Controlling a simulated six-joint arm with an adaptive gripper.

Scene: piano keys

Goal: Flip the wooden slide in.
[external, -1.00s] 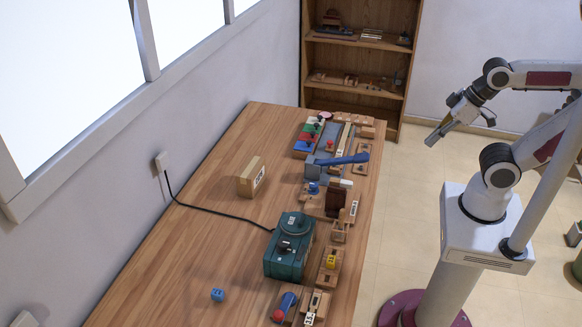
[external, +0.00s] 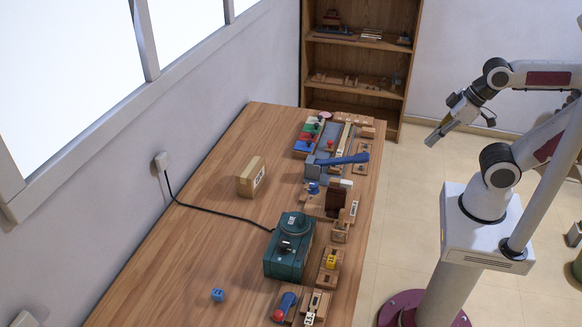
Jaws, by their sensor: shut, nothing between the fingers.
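My gripper (external: 434,141) is raised at the upper right, over the floor and away from the table. Its fingers are shut and hold nothing. Several small wooden mechanisms line the table's right edge, and I cannot tell for sure which is the wooden slide. One is a small wooden piece (external: 341,232) beside the green machine. Another is a wooden base with a yellow block (external: 331,262). A wooden unit with a pale slotted part (external: 316,303) stands at the near end. My gripper touches none of them.
The wooden table (external: 190,240) holds a green machine (external: 290,250) with a black cable, a cardboard-coloured box (external: 251,177), a blue cube (external: 217,294) and a blue lever (external: 342,160). A shelf (external: 355,75) stands behind. The table's left part is mostly clear.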

